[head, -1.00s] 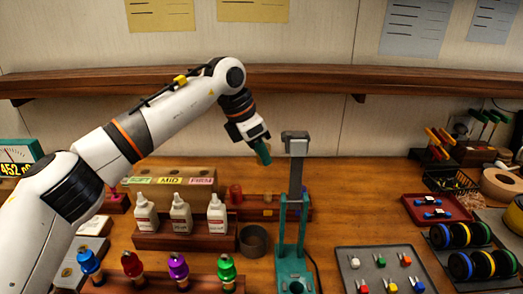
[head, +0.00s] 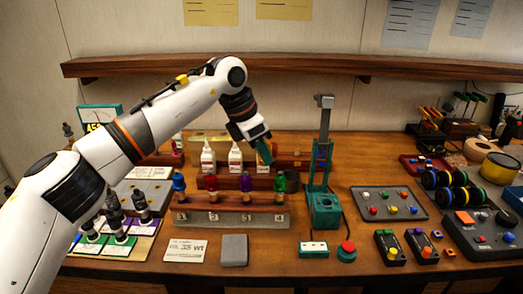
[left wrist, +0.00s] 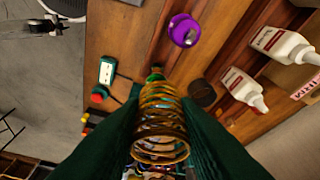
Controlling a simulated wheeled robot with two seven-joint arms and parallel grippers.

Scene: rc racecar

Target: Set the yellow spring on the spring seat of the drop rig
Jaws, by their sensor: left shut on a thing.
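The yellow spring (left wrist: 160,125) is a coil held between the dark green fingers of my left gripper (left wrist: 160,135) in the left wrist view. In the head view, my left gripper (head: 262,150) is in the air to the left of the drop rig, and its fingers hide the spring. The drop rig has a grey post (head: 324,125) and a teal base (head: 325,210). I cannot clearly make out its spring seat. The spring is apart from the rig. My right gripper is not in view.
A wooden rack (head: 232,219) with several coloured shocks stands below the left gripper. White bottles (head: 208,158) stand behind it. A red button (head: 346,251) and a control box (head: 313,249) lie in front of the rig. A grey parts tray (head: 388,203) is to its right.

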